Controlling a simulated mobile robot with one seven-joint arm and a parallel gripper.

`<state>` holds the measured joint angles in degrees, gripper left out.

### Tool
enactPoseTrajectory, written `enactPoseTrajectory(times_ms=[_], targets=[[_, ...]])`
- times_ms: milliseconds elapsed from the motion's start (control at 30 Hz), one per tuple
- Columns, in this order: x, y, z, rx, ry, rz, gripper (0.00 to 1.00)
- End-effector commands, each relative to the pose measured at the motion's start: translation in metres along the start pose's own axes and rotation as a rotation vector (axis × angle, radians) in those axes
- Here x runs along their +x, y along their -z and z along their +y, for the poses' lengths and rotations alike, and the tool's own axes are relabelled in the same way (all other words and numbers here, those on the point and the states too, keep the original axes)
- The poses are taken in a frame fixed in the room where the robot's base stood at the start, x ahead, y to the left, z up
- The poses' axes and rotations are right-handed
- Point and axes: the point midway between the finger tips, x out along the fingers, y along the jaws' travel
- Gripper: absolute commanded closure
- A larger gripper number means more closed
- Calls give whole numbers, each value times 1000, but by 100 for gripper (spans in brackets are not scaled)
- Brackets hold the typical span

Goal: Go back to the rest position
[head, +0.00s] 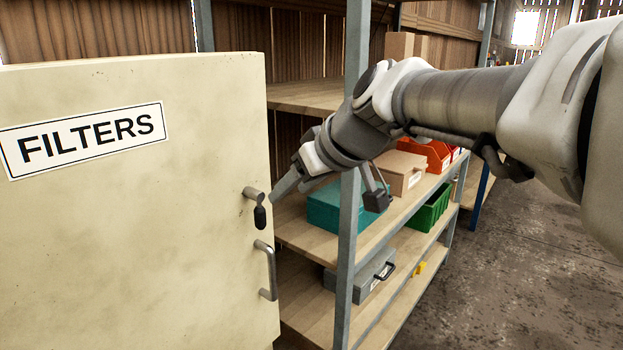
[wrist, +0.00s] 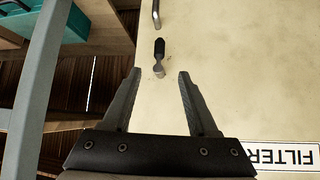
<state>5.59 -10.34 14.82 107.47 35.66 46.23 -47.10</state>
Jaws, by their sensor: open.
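My gripper (wrist: 158,80) is open and empty in the wrist view, with its two fingers spread apart. Between and beyond the fingertips is a small dark-handled latch (wrist: 159,56) on the cream cabinet door. In the head view my gripper (head: 277,195) is close to the right of that latch (head: 258,210), in front of the shelf post; whether they touch is hard to tell. The cream cabinet (head: 130,240) carries a FILTERS label (head: 85,138) and looks shut. Its metal handle (head: 267,270) is below the latch.
A metal shelf post (head: 347,260) stands right by my gripper and arm. The shelves hold a teal box (head: 325,207), a cardboard box (head: 402,170), orange bins (head: 432,155), a green bin (head: 430,210) and a grey case (head: 362,277). Bare floor (head: 520,265) lies at the right.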

Motion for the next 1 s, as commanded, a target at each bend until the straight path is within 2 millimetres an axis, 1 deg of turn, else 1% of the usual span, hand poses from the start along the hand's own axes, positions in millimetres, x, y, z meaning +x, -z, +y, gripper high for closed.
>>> enactPoseTrajectory(times_ms=[33,167,467,533,600,667,767,800,867,900,967,1000], targets=[[-6,1,0,-1,-1,1,41],[-14,0,0,-1,0,1,41],[-15,0,0,0,1,0,41],[-16,-2,0,4,-3,-4,41],[-20,-12,-1,21,-17,-19,41],[-25,-28,-1,49,-41,-46,41],[-41,-70,0,131,-108,-109,41],[-49,-92,1,173,-143,-138,41],[-60,-125,1,239,-195,-176,41],[-66,-146,2,281,-229,-199,41],[-76,-175,2,342,-277,-227,41],[-81,-194,2,380,-306,-243,41]])
